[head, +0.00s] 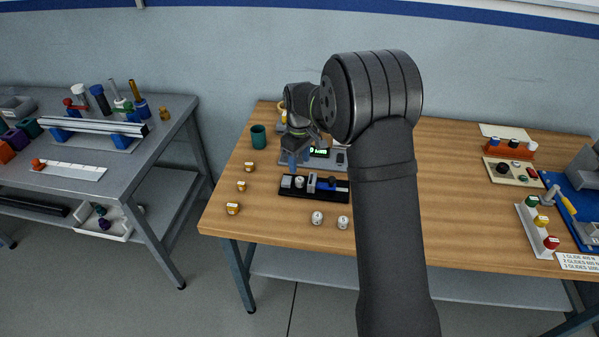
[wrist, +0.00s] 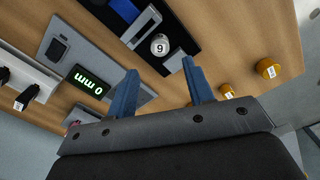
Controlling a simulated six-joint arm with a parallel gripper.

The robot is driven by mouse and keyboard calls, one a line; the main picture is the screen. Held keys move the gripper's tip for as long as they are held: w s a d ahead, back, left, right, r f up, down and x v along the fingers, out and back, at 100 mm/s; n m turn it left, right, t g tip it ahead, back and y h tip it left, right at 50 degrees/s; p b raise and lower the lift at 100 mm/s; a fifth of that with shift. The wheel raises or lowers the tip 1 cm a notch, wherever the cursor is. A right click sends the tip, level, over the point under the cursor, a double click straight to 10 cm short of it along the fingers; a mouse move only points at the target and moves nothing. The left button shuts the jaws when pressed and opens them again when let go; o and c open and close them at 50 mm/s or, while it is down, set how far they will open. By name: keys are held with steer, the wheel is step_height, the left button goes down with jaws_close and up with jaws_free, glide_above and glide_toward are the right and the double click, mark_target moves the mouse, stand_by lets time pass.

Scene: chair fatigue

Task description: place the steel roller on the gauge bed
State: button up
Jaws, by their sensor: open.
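A black gauge bed (head: 338,198) lies on the wooden table, with a grey block, an upright light metal block and a blue slider along it. A small pale cylinder (head: 299,182), apparently the steel roller, stands upright on the bed. It also shows in the wrist view (wrist: 160,45), its top marked 9, beside the metal block. My gripper (head: 293,165) is over the bed's left part, fingers pointing down. In the wrist view my gripper (wrist: 160,67) is open with nothing between its blue fingers. The roller appears just beyond the fingertips, apart from them.
A display reading 0 mm (wrist: 88,85) stands behind the bed. Two white numbered cylinders (head: 317,217) (head: 343,222) stand in front of it. Several yellow-brown labelled pieces (head: 233,208) are at left, with a green cup (head: 258,136) behind. My arm hides the table's middle.

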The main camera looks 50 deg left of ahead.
mark_target(299, 179)
steer(key=shift+r, duration=2.35)
steer(key=shift+f, duration=0.15)
step_height(299, 179, down, 12)
steer(key=shift+r, duration=1.95)
steer(key=shift+f, duration=0.1)
